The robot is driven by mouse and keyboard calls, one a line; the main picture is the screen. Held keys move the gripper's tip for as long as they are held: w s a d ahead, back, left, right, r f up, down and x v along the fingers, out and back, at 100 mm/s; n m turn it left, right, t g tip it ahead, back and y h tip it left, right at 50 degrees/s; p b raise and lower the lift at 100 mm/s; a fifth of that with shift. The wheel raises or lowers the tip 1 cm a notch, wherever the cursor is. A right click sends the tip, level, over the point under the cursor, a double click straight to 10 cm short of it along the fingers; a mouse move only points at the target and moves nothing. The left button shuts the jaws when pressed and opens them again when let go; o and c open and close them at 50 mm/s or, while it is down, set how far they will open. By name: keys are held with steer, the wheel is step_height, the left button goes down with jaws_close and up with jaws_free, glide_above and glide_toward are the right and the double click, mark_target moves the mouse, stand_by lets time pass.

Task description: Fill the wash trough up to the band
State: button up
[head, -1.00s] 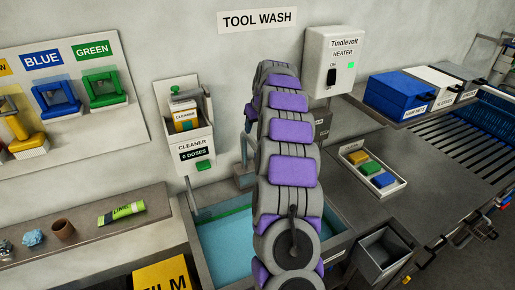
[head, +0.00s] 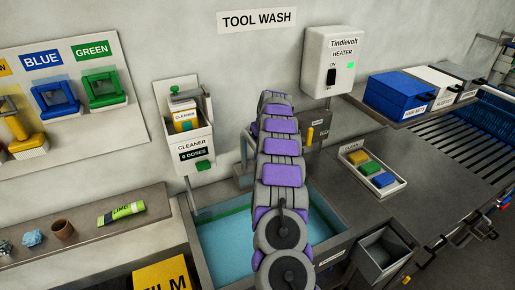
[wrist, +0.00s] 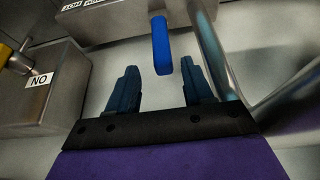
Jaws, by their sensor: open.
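The wash trough (head: 334,247) stands below the TOOL WASH sign and holds blue water (head: 222,250). A green band (head: 226,212) runs along its inner back wall, with the water surface near it; my arm hides part of the trough. In the wrist view, my gripper (wrist: 160,68) is open, its two dark fingers apart. A blue handle (wrist: 161,38) stands between and just beyond the fingertips, not clamped. A metal pipe (wrist: 212,50) runs close by the right finger. In the head view, my arm hides the gripper and the blue handle.
A grey box with a yellow lever (head: 310,134) is beside my arm; a yellow lever (wrist: 22,58) also shows at the wrist view's left. The cleaner dispenser (head: 187,125) and heater (head: 332,62) hang on the wall. A sponge tray (head: 398,187) lies right.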

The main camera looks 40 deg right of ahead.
steer(key=shift+x, duration=3.3)
steer(key=shift+a, duration=0.15)
jaws_close()
